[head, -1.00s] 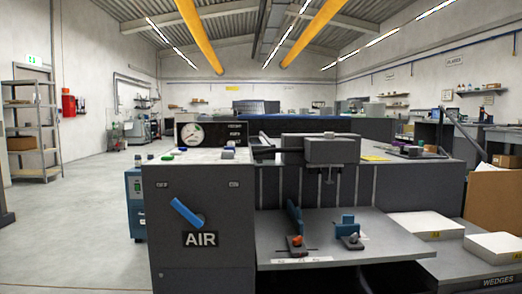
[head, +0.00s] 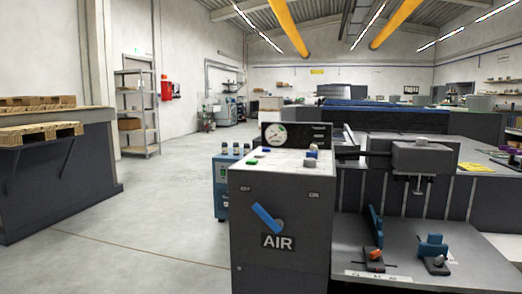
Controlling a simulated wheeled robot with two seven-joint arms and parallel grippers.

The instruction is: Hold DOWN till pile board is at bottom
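A dark grey machine cabinet (head: 282,235) stands in the middle of the head view, with a blue lever above the label AIR (head: 277,242). On its light top panel (head: 275,163) are several small buttons, among them a green one, a blue one and a red one. Their labels are too small to read, so I cannot tell which is DOWN. A round gauge (head: 275,134) stands behind them. The feed board (head: 395,262) at right carries blue guides (head: 432,247). I cannot make out the pile board or its height. Neither of my grippers shows.
A dark counter (head: 55,180) with wooden pallets (head: 40,133) stands at left. A blue unit (head: 222,185) is beside the cabinet's left side. Grey floor (head: 150,240) lies free between counter and cabinet.

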